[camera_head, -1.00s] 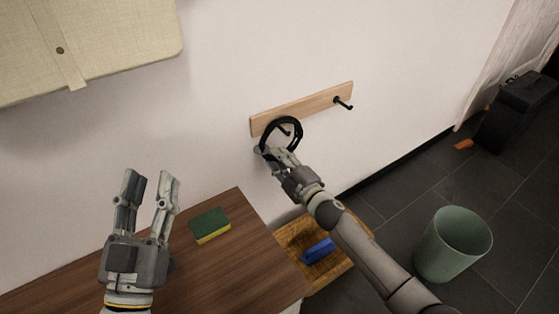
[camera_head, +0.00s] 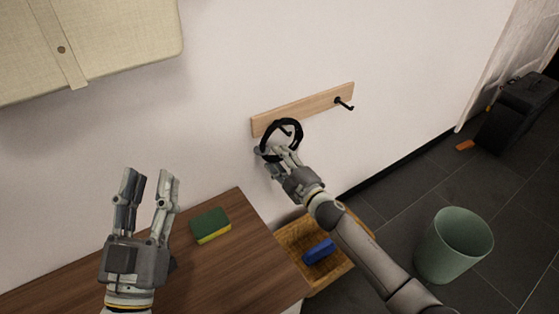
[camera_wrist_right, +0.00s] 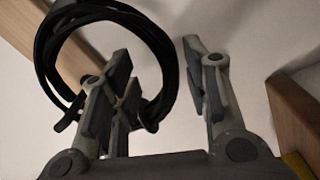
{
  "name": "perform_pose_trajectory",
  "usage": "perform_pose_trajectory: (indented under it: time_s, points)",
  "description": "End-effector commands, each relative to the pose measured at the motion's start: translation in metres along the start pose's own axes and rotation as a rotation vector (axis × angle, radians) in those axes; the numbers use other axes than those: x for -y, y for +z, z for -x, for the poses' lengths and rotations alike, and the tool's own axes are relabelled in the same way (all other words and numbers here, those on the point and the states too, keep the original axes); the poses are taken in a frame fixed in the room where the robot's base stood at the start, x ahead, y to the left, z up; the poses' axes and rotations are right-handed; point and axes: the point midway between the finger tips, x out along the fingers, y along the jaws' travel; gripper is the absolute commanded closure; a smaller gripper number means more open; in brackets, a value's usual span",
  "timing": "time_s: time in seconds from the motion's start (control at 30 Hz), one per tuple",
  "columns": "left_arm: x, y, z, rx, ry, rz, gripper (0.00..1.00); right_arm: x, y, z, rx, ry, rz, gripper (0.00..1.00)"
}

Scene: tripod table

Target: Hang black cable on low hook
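The black cable (camera_head: 300,134) is a coiled ring at the left end of the wooden hook rail. The low hook (camera_head: 286,131) shows inside the ring; whether the cable rests on it is hard to tell. My right gripper (camera_head: 272,152) is at the ring's lower edge. In the right wrist view its fingers (camera_wrist_right: 160,85) are apart, with the cable (camera_wrist_right: 157,45) beside and behind the left finger and nothing clamped between them. My left gripper (camera_head: 147,175) is open and empty above the wooden tabletop.
The rail (camera_head: 320,103) carries another hook (camera_head: 344,103) at its right end. A green and yellow sponge (camera_head: 210,225) lies on the tabletop (camera_head: 235,265). Below are a basket (camera_head: 338,278) with a blue item (camera_head: 319,251) and a green bin (camera_head: 453,245). A beige board (camera_head: 110,40) hangs upper left.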

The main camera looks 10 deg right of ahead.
Motion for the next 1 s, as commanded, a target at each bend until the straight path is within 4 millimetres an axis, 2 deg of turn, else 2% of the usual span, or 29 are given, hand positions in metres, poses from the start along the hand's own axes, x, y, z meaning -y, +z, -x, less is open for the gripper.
perform_pose_trajectory:
  time_s: [0.33, 0.47, 0.57, 1.0]
  points:
    - [0.001, -0.001, 0.000, 0.000, -0.002, -0.001, 0.60, 0.001, 0.000, 0.001, 0.001, -0.001, 0.000, 0.48]
    - [0.001, -0.001, 0.000, 0.000, -0.002, -0.001, 0.60, 0.001, 0.001, 0.008, 0.001, -0.001, 0.000, 0.48]
    - [0.001, -0.001, 0.000, 0.000, -0.002, -0.001, 0.60, 0.002, 0.001, 0.020, 0.001, -0.002, 0.000, 0.48]
    - [0.000, 0.000, 0.000, 0.000, -0.001, -0.001, 0.60, 0.001, 0.000, 0.098, 0.001, -0.002, -0.001, 0.48]
